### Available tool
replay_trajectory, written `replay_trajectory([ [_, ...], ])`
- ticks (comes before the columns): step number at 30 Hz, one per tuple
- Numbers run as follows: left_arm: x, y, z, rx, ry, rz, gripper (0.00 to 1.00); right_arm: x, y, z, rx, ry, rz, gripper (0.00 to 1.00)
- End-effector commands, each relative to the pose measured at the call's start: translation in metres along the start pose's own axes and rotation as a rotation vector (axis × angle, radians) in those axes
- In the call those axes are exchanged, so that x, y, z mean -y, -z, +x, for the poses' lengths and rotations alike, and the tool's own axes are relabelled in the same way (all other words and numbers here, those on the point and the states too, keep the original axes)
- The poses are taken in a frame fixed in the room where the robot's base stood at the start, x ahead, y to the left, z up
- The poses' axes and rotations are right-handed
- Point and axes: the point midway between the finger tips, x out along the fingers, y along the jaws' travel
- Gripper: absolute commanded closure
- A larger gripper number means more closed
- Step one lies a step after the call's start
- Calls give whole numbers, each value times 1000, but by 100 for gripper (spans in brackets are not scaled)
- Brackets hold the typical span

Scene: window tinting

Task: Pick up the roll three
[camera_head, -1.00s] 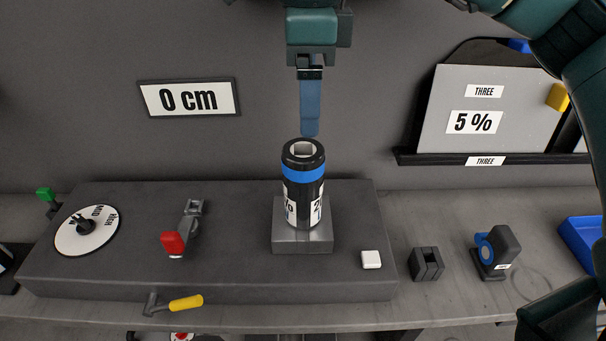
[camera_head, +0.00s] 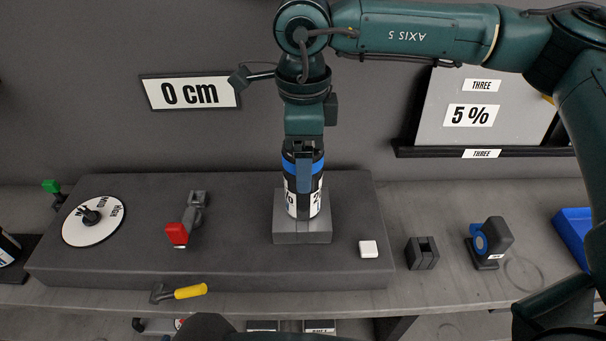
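A black roll with a blue band and white printed labels (camera_head: 291,203) stands upright in a grey square holder (camera_head: 302,237) on the dark bench block. I cannot read a "three" on it. My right gripper (camera_head: 304,174) points down at the roll's upper part. One blue-grey finger lies in front of the roll, covering part of its band and label. The other finger is hidden, so I cannot tell whether the gripper is open or shut on the roll. My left gripper is not in view.
A grey board labelled THREE and 5 % (camera_head: 432,135) stands at the back right. A red-handled lever (camera_head: 178,234), a white dial (camera_head: 80,232) and a yellow-handled lever (camera_head: 190,291) are to the left. A white button (camera_head: 368,249) sits right of the holder.

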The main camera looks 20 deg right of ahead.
Motion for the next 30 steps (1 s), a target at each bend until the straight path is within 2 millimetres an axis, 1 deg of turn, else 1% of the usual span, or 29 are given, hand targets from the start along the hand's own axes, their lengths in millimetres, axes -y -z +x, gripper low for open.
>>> replay_trajectory([
  [2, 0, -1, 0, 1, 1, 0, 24, 0, 0, 0, 0, 0, 0, 19],
  [3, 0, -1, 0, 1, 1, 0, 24, 0, 0, 0, 0, 0, 0, 21],
  [27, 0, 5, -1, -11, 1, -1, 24, 0, 0, -1, 0, 0, 0, 86],
  [30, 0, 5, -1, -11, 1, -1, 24, 0, 0, -1, 2, 1, 0, 92],
])
